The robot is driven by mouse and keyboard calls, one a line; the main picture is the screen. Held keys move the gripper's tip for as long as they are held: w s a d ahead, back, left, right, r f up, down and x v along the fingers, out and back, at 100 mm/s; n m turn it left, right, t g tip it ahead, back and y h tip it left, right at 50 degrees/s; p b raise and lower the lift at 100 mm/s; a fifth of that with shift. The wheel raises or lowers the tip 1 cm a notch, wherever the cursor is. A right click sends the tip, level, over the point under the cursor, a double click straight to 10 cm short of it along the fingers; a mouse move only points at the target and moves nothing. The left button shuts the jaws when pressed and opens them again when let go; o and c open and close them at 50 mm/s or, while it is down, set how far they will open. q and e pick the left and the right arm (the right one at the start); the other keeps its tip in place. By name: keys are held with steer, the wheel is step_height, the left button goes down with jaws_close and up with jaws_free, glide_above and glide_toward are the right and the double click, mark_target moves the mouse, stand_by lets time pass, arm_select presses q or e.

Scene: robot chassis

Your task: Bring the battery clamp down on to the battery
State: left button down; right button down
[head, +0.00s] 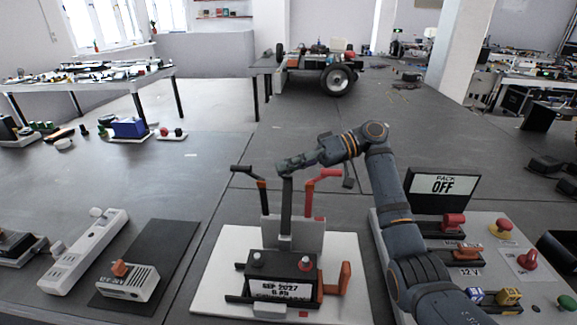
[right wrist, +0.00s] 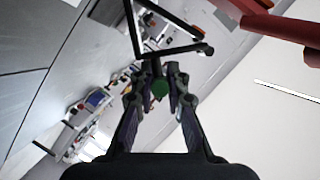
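The battery (head: 283,275), a dark block with a white label, sits in a black holder on a white board. The battery clamp (head: 286,212) stands upright above and behind it as a dark bar rising from a grey block, clear of the battery top. My right gripper (head: 291,163) reaches in from the right at the top of this bar. In the right wrist view its fingers (right wrist: 160,72) are drawn close together around a round green end (right wrist: 160,88), which looks like the clamp's handle. The bar below is partly hidden there. My left gripper is out of view.
A red lever (head: 322,180) stands just right of the clamp and a black lever (head: 248,176) just left. An orange latch (head: 335,284) is beside the battery. A control panel (head: 480,240) lies right; a power strip (head: 88,248) and charger (head: 130,281) lie left.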

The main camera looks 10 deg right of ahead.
mark_target(286, 176)
stand_by(0.4)
steer(key=shift+s+a+r+n, duration=0.1)
steer(key=shift+s+r+n, duration=0.2)
steer(key=shift+s, duration=0.1)
steer(key=shift+n+t, duration=0.3)
steer(key=s, duration=0.1)
steer(key=s+r+p, duration=0.1)
steer(key=s+a, duration=0.1)
steer(key=shift+s+r+p, duration=0.25)
steer(key=shift+r+p, duration=0.1)
steer(key=shift+r, duration=0.05)
steer(key=shift+s+a+r, duration=0.1)
steer(key=shift+s+a, duration=0.05)
steer(key=shift+s, duration=0.35)
steer(key=c, duration=1.3)
jaws_free()
steer(key=shift+c, duration=0.2)
steer(key=v, duration=1.2)
steer(key=shift+r, duration=0.2)
